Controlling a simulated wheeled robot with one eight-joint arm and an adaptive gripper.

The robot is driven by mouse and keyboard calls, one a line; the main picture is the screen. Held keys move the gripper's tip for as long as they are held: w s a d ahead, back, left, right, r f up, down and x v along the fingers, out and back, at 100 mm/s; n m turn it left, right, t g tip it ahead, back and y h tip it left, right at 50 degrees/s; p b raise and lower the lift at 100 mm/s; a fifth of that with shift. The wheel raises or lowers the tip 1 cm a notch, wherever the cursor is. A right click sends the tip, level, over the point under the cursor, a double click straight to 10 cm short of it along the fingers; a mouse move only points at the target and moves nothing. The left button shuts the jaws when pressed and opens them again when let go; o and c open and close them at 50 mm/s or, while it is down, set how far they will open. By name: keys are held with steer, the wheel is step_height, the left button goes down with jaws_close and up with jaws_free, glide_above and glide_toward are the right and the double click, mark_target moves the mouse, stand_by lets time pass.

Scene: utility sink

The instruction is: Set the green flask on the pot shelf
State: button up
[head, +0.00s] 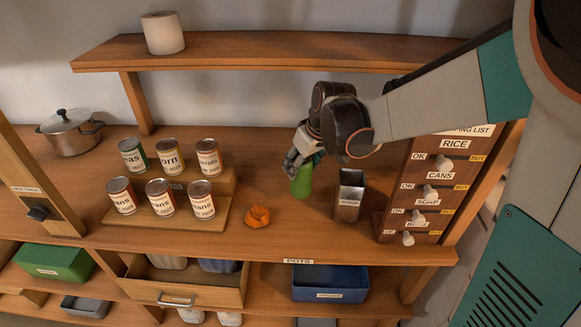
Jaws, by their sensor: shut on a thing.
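The green flask (301,182) is held by my gripper (303,162), whose fingers are closed around its upper part. The flask is over the wooden counter, between an orange crumpled cloth (257,215) and a metal box (349,195). I cannot tell whether its base touches the counter. The fingers hide its top. A label reading POTS (298,261) is on the counter's front edge, above a lower shelf with a blue bin (330,283). A lidded metal pot (70,132) stands at the counter's back left.
Several labelled cans (160,196) stand on a stepped wooden rack left of the cloth. A board with sliders (432,190) stands at the right. An upper shelf (250,51) holds a white roll (162,33). A drawer (185,284) is pulled out below.

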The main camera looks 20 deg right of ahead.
mark_target(301, 180)
steer(key=shift+f+b, duration=0.7)
steer(key=shift+f, duration=2.45)
steer(key=shift+f, duration=0.15)
steer(key=o, duration=1.3)
